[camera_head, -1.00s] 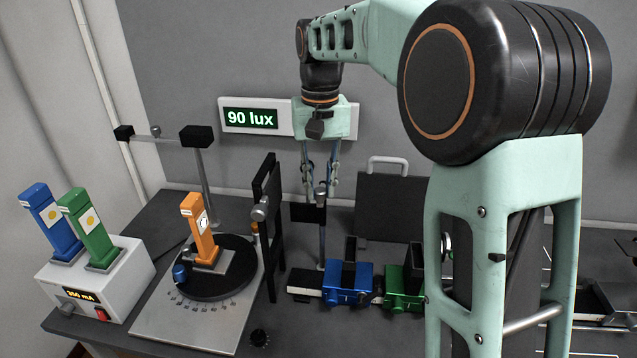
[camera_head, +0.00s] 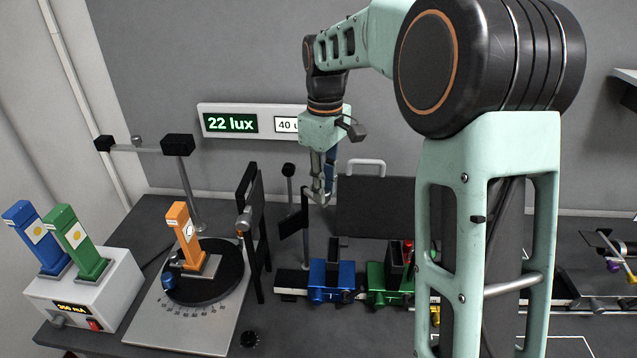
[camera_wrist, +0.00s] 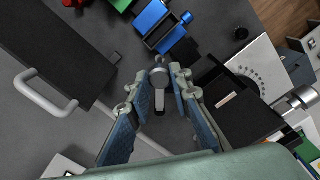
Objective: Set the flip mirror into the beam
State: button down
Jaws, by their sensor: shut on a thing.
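The flip mirror appears to be the small dark tilted plate (camera_head: 292,225) on a thin post, right of the tall black frame. My gripper (camera_head: 319,196) is just above and right of this plate in the head view. In the wrist view, a grey round-headed lever (camera_wrist: 160,78) lies between the fingertips of my gripper (camera_wrist: 162,82), which are shut on it. The mirror's reflecting face and the exact grip are hard to make out. The wall meter (camera_head: 231,123) reads 22 lux; beside it is a label (camera_head: 288,125) starting "40", partly hidden by my gripper.
The tall black frame (camera_head: 250,232) stands close left. A dark board with a handle (camera_head: 376,205) stands behind right. Blue (camera_head: 331,281) and green (camera_head: 388,284) blocks sit on a rail in front. An orange holder (camera_head: 183,234) stands on the round turntable (camera_head: 205,284).

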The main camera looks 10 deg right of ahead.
jog(key=shift+w+d+r+n, duration=0.1)
jog(key=shift+w+d+n, duration=0.2)
jog(key=shift+n, duration=0.3)
jog(key=c, duration=1.7)
grip_release()
jog(key=shift+c, duration=0.2)
notch_tip(320, 180, up, 12)
